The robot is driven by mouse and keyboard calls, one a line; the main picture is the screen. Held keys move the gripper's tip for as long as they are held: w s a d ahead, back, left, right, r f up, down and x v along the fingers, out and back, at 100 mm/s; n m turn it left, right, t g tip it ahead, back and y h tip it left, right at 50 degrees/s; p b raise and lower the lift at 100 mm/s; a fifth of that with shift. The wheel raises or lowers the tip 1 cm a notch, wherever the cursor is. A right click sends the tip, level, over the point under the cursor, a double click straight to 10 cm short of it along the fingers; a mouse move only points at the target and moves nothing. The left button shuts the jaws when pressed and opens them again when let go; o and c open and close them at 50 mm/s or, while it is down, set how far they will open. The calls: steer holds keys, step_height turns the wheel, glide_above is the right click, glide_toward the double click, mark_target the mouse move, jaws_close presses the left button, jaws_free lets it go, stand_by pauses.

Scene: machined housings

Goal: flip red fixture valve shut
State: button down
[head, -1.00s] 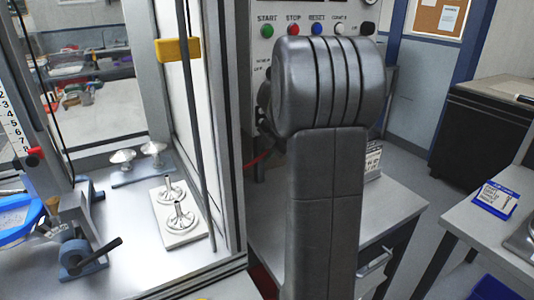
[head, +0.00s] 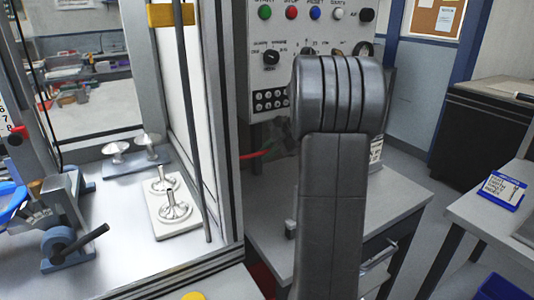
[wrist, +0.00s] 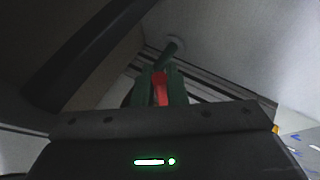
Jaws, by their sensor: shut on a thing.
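In the wrist view my gripper (wrist: 160,74) is shut on a narrow red part, which looks like the red valve handle (wrist: 161,92). The red part stands between the two dark green fingers. A dark green rod-like piece (wrist: 170,48) reaches beyond the fingertips to a pale round base on a light surface. Whether it belongs to the valve I cannot tell.
In the head view a control panel (head: 278,75) with coloured buttons stands behind my arm. A glazed enclosure at left holds a white plate (head: 174,212) with metal parts and a blue clamp (head: 66,248). A grey bench (head: 405,205) stands right of my arm.

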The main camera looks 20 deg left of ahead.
steer(key=c, duration=1.5)
jaws_free()
steer(key=shift+f, duration=0.1)
steer(key=shift+o, duration=0.2)
steer(key=shift+d, duration=0.1)
steer(key=v, duration=1.3)
steer(key=shift+d+r, duration=0.2)
steer(key=shift+r, duration=0.1)
steer(key=shift+a, duration=0.1)
steer(key=x, duration=1.3)
steer(key=shift+a+f, duration=0.25)
steer(key=shift+f, duration=0.05)
steer(key=shift+r, duration=0.15)
steer(key=shift+d, duration=0.1)
